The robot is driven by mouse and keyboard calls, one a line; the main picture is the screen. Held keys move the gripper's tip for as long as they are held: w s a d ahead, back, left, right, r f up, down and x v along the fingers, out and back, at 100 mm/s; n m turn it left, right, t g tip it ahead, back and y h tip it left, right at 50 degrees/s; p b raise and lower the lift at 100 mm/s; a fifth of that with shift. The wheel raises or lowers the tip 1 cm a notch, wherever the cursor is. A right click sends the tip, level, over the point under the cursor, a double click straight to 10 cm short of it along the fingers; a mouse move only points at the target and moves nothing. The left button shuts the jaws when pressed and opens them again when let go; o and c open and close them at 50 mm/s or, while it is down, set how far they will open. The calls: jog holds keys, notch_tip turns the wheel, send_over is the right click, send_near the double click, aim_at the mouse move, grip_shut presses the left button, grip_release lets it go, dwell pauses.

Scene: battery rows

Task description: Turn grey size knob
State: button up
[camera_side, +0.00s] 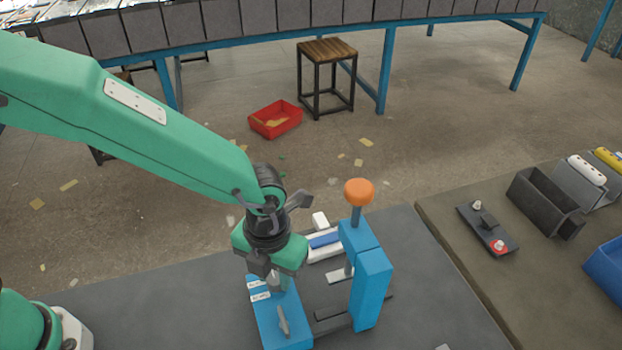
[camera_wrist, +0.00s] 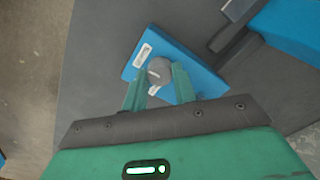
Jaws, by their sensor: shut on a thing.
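The round grey knob (camera_wrist: 159,68) sits on the face of a blue box (camera_wrist: 143,72) in the wrist view. My gripper (camera_wrist: 160,82) has its two green fingers shut on the knob, one on each side. In the side view my gripper (camera_side: 273,282) points down onto the blue box (camera_side: 268,322), which has white labels near its back end. The knob is hidden there behind my gripper. A flat grey lever (camera_side: 284,321) stands on the same box, nearer the front.
A blue press with an orange ball handle (camera_side: 359,192) stands close on the right of my gripper. White and blue pieces (camera_side: 323,240) lie behind it. Farther right, a second bench holds a dark holder (camera_side: 545,203) and a blue bin (camera_side: 606,268). The mat left of the box is clear.

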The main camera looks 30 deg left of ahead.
jog(key=n, duration=0.6)
jog(key=shift+n, duration=0.3)
jog(key=n, duration=0.7)
jog(key=shift+r, duration=0.1)
jog(key=n, duration=0.4)
jog(key=shift+n, duration=0.4)
jog(key=n, duration=0.5)
jog(key=o, duration=1)
jog(key=shift+c, duration=0.2)
